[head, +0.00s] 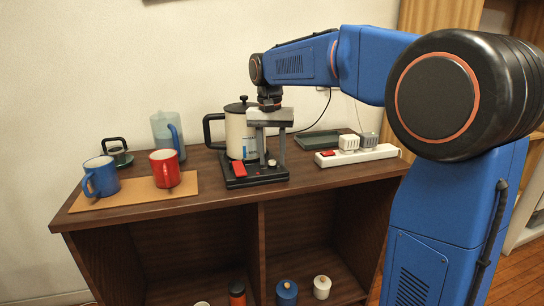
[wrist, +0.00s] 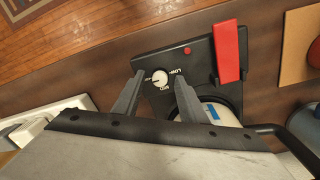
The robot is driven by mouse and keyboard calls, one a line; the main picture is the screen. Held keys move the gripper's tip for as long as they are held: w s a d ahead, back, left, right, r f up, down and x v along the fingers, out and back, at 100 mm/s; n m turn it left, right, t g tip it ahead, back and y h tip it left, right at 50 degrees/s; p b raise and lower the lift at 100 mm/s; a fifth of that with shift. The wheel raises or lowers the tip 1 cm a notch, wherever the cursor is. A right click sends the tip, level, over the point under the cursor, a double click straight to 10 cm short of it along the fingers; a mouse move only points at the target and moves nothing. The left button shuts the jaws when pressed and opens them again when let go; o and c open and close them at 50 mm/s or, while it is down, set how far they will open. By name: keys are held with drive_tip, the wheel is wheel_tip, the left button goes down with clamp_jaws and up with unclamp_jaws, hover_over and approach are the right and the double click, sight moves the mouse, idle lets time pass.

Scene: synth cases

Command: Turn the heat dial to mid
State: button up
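The heat dial (wrist: 160,77) is a small white round knob on a black base (wrist: 195,65). Lettering around it appears to read LOW and MID; its exact pointer direction is too small to tell. In the head view the base (head: 238,183) lies on the cabinet top, with a white kettle (head: 238,135) standing at its back. My gripper (wrist: 158,76) points down with its two grey fingers apart, one on each side of the dial. The gripper also shows in the head view (head: 272,160), in front of the kettle. I see no clear finger contact with the dial.
A red lever (wrist: 228,50) and a red light (wrist: 187,51) are on the base. A power strip (head: 358,155) with plugs and a dark tray (head: 318,139) are to the right. A blue mug (head: 101,178), red mug (head: 165,168) and pitcher (head: 165,132) are left.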

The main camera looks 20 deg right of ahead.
clamp_jaws()
drive_tip(key=shift+n, duration=0.4)
drive_tip(key=n, duration=0.3)
drive_tip(key=shift+n, duration=0.3)
drive_tip(key=n, duration=0.4)
drive_tip(key=shift+n, duration=0.3)
drive_tip(key=n, duration=0.4)
drive_tip(key=shift+s+a, duration=0.1)
drive_tip(key=n, duration=0.4)
drive_tip(key=shift+n+t, duration=0.3)
